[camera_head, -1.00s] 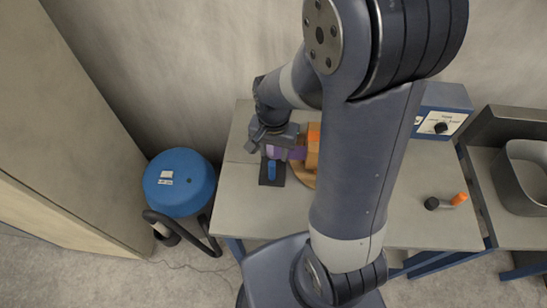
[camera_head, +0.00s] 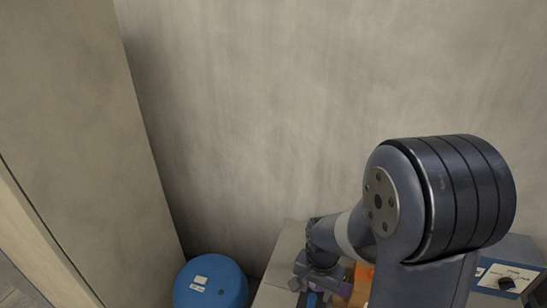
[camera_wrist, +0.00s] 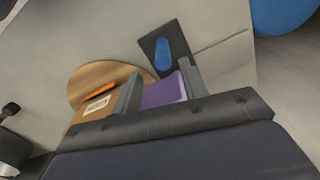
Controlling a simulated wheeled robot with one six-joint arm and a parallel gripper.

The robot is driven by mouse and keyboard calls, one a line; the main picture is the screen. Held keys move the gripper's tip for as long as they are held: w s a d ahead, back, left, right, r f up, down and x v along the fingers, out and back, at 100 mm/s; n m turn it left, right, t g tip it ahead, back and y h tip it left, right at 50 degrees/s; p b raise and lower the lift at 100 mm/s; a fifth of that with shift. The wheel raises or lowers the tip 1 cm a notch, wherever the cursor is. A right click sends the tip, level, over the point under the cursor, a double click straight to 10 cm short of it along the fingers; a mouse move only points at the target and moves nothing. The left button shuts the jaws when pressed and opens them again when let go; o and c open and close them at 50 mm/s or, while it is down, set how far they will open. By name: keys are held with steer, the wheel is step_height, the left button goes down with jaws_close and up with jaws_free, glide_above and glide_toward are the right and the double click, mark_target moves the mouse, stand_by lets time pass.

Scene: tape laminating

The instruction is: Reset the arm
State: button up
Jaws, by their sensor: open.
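My gripper (camera_head: 318,277) is low over the left end of the table in the head view. In the wrist view my gripper (camera_wrist: 160,85) is open, its two grey fingers apart. A purple piece (camera_wrist: 165,92) shows between and beyond the fingers; I cannot tell whether it touches them. It shows partly in the head view (camera_head: 346,290), beside my gripper. My arm hides much of the table in the head view.
In the wrist view, a brown box (camera_wrist: 92,110) with a label and orange strip is by a round wooden board (camera_wrist: 85,78). A dark plate (camera_wrist: 148,45) bears a blue peg (camera_wrist: 163,56). A blue drum (camera_head: 210,284) stands left of the table. A blue box (camera_head: 512,260) is at right.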

mark_target(313, 302)
step_height(313, 302, down, 7)
steer(key=shift+r, duration=0.15)
steer(key=shift+w+a+r, duration=0.1)
steer(key=shift+w+a, duration=0.15)
steer(key=shift+a, duration=0.3)
